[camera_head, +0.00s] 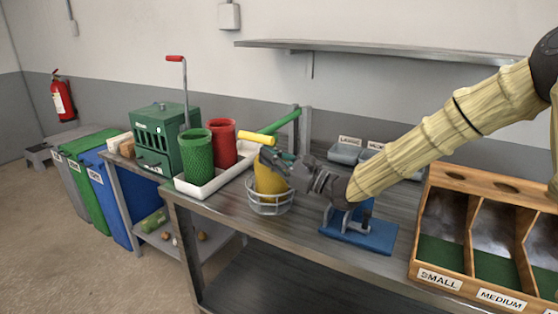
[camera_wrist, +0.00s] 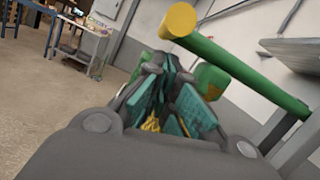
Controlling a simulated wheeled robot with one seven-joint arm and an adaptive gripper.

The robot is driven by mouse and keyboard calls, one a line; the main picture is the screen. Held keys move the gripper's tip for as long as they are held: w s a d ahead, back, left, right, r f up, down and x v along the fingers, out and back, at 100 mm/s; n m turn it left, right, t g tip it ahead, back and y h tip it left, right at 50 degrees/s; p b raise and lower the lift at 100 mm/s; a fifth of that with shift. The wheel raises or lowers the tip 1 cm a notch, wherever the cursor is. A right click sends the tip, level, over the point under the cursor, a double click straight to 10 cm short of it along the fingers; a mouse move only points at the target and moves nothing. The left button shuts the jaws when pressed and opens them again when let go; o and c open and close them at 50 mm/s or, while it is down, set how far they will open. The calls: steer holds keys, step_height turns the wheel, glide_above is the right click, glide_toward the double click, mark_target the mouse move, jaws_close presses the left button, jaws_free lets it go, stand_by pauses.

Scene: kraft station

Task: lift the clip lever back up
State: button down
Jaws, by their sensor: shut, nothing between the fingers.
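The clip lever is a green bar (camera_head: 286,122) with a yellow grip (camera_head: 257,138), held on a grey upright frame. In the wrist view the green bar (camera_wrist: 245,70) runs from upper left to lower right, its yellow grip (camera_wrist: 178,21) above and beyond my fingers. My gripper (camera_head: 268,154) is just below the lever, over a yellow bag (camera_head: 268,182) in a wire basket (camera_head: 270,208). In the wrist view my gripper (camera_wrist: 172,85) is shut, with no lever between its fingers. Whether a finger touches the lever, I cannot tell.
A white tray (camera_head: 210,188) with a green cup (camera_head: 197,155) and a red cup (camera_head: 222,143) stands left of the basket. A blue-based device (camera_head: 358,236) sits right, partly behind my arm. A wooden sorting box (camera_head: 437,250) stands at the far right. A shelf (camera_head: 380,51) runs above.

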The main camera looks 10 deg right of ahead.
steer(key=shift+x, duration=1.9)
